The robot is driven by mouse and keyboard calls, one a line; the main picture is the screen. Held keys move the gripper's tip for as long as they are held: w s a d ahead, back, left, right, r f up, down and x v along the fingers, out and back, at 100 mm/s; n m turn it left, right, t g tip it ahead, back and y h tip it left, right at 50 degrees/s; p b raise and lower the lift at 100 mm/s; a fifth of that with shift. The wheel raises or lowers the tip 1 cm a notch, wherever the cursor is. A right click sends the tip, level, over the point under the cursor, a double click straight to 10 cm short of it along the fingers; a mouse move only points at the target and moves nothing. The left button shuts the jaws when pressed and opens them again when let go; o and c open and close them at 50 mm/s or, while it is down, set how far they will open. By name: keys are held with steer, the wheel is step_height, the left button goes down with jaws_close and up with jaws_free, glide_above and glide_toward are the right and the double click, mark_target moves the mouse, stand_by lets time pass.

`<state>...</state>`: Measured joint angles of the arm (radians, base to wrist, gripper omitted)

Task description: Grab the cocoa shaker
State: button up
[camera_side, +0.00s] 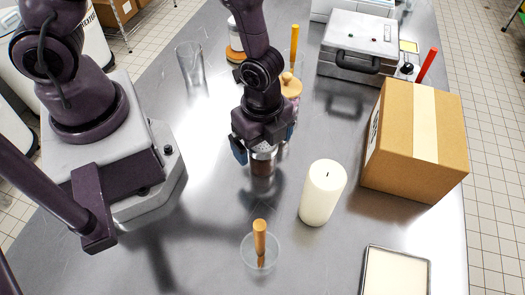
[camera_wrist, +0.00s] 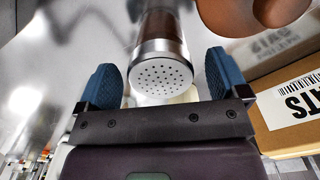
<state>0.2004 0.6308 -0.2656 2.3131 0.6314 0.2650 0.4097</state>
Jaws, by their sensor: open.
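The cocoa shaker (camera_side: 263,166) stands on the steel table below my gripper (camera_side: 265,143). It has a dark brown see-through body and a silver lid. In the wrist view the shaker (camera_wrist: 160,68) shows its round lid with many small holes, between my gripper's two blue finger pads (camera_wrist: 162,82). Gaps show on both sides of the lid, so the pads look apart from it. My gripper is open and empty. In the side view my wrist and fingers hide part of the shaker's top.
A white candle (camera_side: 323,192) stands close on the right, with a cardboard box (camera_side: 410,150) behind it. A glass with a wooden handle (camera_side: 260,245) is in front. A wooden item (camera_side: 290,86), a tall glass (camera_side: 190,68) and a metal press (camera_side: 358,48) are behind. A pale tray (camera_side: 395,275) lies front right.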

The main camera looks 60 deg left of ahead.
step_height(320, 180, down, 2)
steer(key=c, duration=1.1)
steer(key=shift+o, duration=0.2)
